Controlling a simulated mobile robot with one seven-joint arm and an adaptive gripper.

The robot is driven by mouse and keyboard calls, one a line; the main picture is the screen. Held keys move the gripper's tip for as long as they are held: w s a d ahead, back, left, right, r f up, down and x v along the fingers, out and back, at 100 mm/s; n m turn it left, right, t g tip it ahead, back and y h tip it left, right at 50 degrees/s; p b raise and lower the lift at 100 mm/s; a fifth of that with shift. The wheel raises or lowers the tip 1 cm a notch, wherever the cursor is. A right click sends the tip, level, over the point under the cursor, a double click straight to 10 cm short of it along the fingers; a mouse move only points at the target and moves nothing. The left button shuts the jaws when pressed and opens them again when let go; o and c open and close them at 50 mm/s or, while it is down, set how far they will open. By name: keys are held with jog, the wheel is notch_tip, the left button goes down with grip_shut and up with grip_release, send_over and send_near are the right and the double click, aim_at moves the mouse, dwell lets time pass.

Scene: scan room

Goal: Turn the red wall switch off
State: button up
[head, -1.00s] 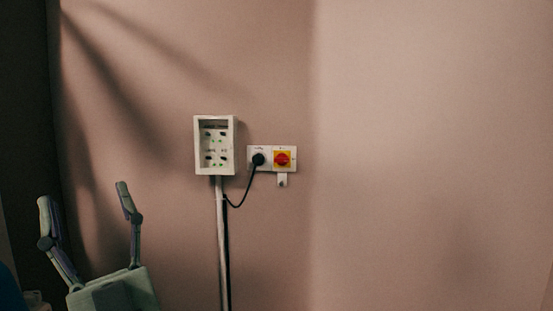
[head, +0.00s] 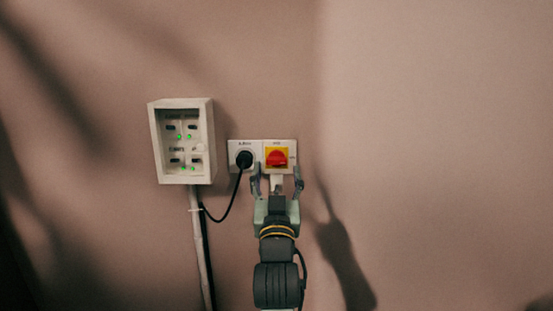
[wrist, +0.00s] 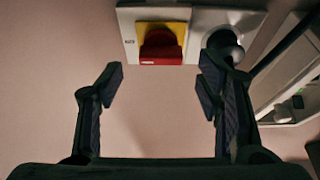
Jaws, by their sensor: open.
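The red wall switch (head: 277,158) is a red knob on a yellow square, set on the right half of a white wall plate. In the wrist view the red switch (wrist: 160,46) shows at the top, above and between my fingers. My gripper (head: 276,178) is open and empty, just below the switch in the head view. In the wrist view my gripper's two fingers (wrist: 160,80) stand wide apart with bare wall between them. I see no contact with the knob. The gap in depth to the wall is hard to judge.
A black plug (head: 244,159) with a hanging cable sits immediately left of the switch. A white box (head: 182,140) with green lights is further left, above a vertical pipe (head: 200,245). The wall (head: 440,150) to the right is bare.

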aim_at(277, 163)
jog(key=shift+p+x, duration=0.35)
jog(key=shift+x, duration=1.35)
jog(key=c, duration=1.2)
jog(key=shift+o, duration=0.2)
